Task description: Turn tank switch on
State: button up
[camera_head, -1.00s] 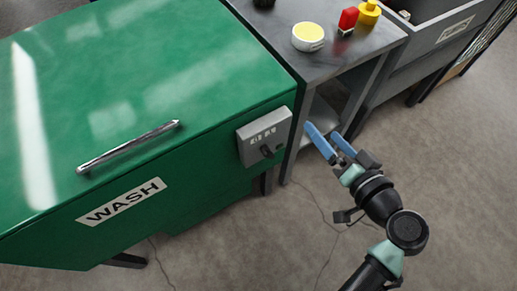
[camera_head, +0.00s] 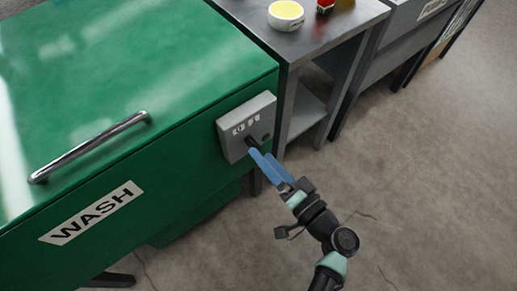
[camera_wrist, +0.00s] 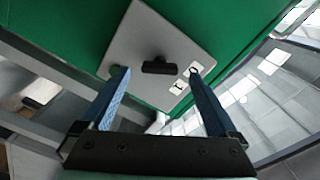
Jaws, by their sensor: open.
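A grey control box (camera_head: 238,109) is fixed to the front right of the green WASH tank (camera_head: 170,60). In the wrist view, the box (camera_wrist: 143,30) carries a black switch knob (camera_wrist: 160,68) with small white labels beside it. In the head view, the knob (camera_head: 252,143) is partly covered by my fingertips. My gripper (camera_head: 262,156) is right in front of the box, with blue fingers apart. In the wrist view, my gripper (camera_wrist: 157,72) is open, with one finger on each side of the knob and nothing held. I cannot tell whether a finger touches it.
A steel table (camera_head: 310,35) with a shelf stands right of the tank, holding a yellow-topped white dish (camera_head: 286,14) and a red item (camera_head: 325,5). A handle (camera_head: 92,147) crosses the tank lid. The floor at the right is clear.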

jog(key=shift+x, duration=1.55)
jog(key=shift+c, duration=0.2)
jog(key=c, duration=1.3)
jog(key=shift+c, duration=0.2)
jog(key=shift+m, duration=0.4)
jog(key=m+p, duration=0.3)
jog(key=m, duration=0.8)
jog(key=shift+p, duration=0.4)
